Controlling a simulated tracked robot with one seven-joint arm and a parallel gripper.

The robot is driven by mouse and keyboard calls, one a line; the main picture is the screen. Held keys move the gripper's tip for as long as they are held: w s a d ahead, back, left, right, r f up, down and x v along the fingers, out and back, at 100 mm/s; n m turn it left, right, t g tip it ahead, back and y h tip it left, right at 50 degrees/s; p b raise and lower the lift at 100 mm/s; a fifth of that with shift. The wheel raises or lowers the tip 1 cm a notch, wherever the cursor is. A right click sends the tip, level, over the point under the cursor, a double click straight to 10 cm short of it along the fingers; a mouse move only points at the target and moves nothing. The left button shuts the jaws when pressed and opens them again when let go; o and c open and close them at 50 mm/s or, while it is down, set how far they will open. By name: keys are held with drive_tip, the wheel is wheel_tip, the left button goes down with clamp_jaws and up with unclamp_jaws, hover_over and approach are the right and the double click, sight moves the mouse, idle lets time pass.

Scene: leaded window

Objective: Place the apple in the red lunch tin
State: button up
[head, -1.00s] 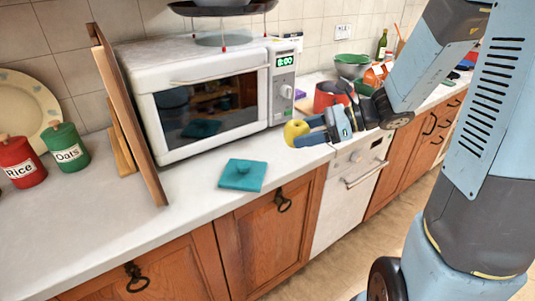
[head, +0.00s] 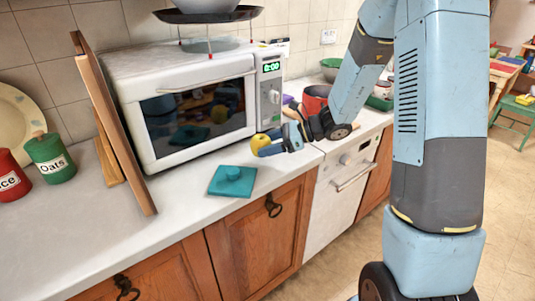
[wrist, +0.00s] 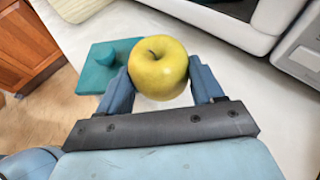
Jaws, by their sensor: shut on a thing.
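A yellow apple (head: 260,142) is between the fingers of my gripper (head: 269,146), in front of the microwave's lower right corner in the head view. In the wrist view, the apple (wrist: 158,66) sits at the tips of the two blue fingers, stem up, and my gripper (wrist: 160,76) is shut on it. The white counter shows beyond it; its height above the counter is hard to judge. A red container (head: 315,99) stands behind my gripper, partly hidden by my arm; I cannot tell if it is the lunch tin.
A teal square with a knob (head: 232,181) lies on the counter (head: 180,212) left of the apple. The white microwave (head: 190,75) stands behind, with a wooden board (head: 113,120) leaning at its left. A green Oats canister (head: 50,159) stands farther left. The front counter is mostly clear.

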drive_tip(key=shift+w+a+f, duration=0.15)
drive_tip(key=shift+w+f, duration=0.05)
drive_tip(key=shift+f, duration=1.7)
drive_tip(key=o, duration=1.1)
